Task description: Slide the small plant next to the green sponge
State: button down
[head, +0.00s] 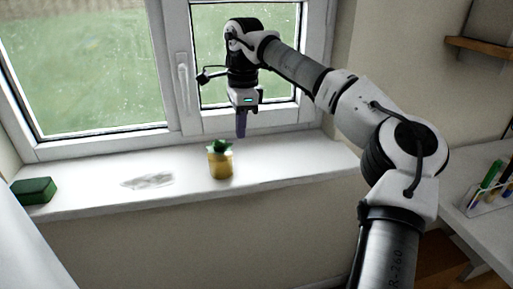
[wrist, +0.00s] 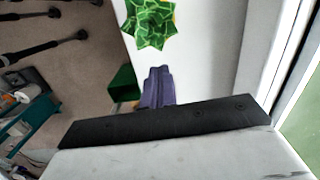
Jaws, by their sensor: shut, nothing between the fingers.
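The small plant (head: 221,162), green leaves in a yellow pot, stands upright on the white window sill. The green sponge (head: 35,190) lies at the sill's left end, well left of the plant. My gripper (head: 241,136) points down, just above and slightly right of the plant, apart from it as far as I can tell. Its purple fingers (wrist: 158,90) are shut with nothing between them.
A grey flat patch (head: 148,181) lies on the sill (head: 290,160) between sponge and plant. The window handle (head: 184,82) and frame are behind. A pen holder (head: 490,200) stands on a surface at right. In the wrist view an unclear green box (wrist: 122,84) shows beside the sill.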

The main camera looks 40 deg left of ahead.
aim_at(220, 154)
jog(key=shift+t+h, duration=0.3)
jog(key=f, duration=0.2)
jog(key=w+d+f+p, duration=0.1)
jog(key=f, duration=0.2)
jog(key=w+d+f, duration=0.1)
jog(key=f, duration=0.1)
jog(key=shift+w+d+f+p, duration=0.1)
jog(key=shift+w+f+p, duration=0.05)
jog(key=shift+f+p, duration=0.2)
jog(key=shift+s+a+f+p, duration=0.25)
jog(key=shift+s+a+p, duration=0.1)
jog(key=shift+s+a, duration=0.2)
jog(key=shift+s+a+f+p, duration=0.2)
jog(key=shift+s+a+p, duration=0.1)
jog(key=shift+s+a, duration=0.2)
jog(key=shift+s+a+f, duration=0.15)
jog(key=shift+s+a, duration=0.15)
jog(key=shift+s, duration=0.15)
jog(key=shift+s+a, duration=0.1)
